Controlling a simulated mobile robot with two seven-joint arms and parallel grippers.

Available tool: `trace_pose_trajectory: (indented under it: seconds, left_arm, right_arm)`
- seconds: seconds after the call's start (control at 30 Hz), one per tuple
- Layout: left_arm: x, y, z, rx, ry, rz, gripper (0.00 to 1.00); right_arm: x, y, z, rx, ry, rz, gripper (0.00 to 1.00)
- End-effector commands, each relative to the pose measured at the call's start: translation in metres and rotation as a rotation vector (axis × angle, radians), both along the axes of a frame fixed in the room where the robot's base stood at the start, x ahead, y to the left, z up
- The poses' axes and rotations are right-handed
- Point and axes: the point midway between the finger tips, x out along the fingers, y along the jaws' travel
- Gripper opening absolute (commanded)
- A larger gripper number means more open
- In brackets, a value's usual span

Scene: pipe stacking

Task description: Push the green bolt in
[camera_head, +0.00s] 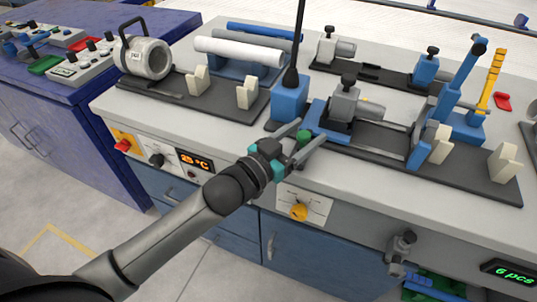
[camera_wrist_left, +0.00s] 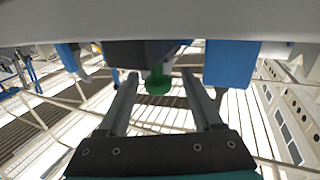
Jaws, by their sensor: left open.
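The green bolt (camera_head: 304,138) sticks out at the front left end of the blue-and-black pipe fixture (camera_head: 318,120) near the table's front edge. My left gripper (camera_head: 308,132) reaches it from the front, its two fingers spread with the bolt between them. In the left wrist view the green bolt (camera_wrist_left: 158,83) shows between the tips of the open fingers (camera_wrist_left: 159,75), with a gap on each side. The bolt's far end is hidden. My right gripper is not in view.
A tall black rod on a blue block (camera_head: 288,101) stands just behind my left gripper. Cream cradles (camera_head: 438,150) and a blue lever (camera_head: 460,75) stand to the right.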

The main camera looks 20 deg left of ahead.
Motion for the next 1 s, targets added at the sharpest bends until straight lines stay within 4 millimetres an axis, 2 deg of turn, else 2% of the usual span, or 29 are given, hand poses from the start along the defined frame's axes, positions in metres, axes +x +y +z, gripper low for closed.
trace_pose_trajectory:
  seconds: [0.1, 0.6, 0.8, 1.0]
  left_arm:
    - [-0.018, 0.008, 0.000, 0.001, 0.004, 0.000, 0.67]
    - [-0.082, 0.037, 0.000, -0.001, 0.006, 0.000, 0.67]
    - [-0.100, 0.046, 0.000, 0.000, 0.003, 0.001, 0.67]
    - [-0.108, 0.049, 0.000, 0.000, 0.001, 0.000, 0.67]
  right_arm:
    - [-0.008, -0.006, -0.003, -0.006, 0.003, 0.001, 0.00]
    - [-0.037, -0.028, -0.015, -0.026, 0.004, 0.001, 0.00]
    - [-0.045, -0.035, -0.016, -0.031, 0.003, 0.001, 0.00]
    - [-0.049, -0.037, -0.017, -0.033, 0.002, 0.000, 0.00]
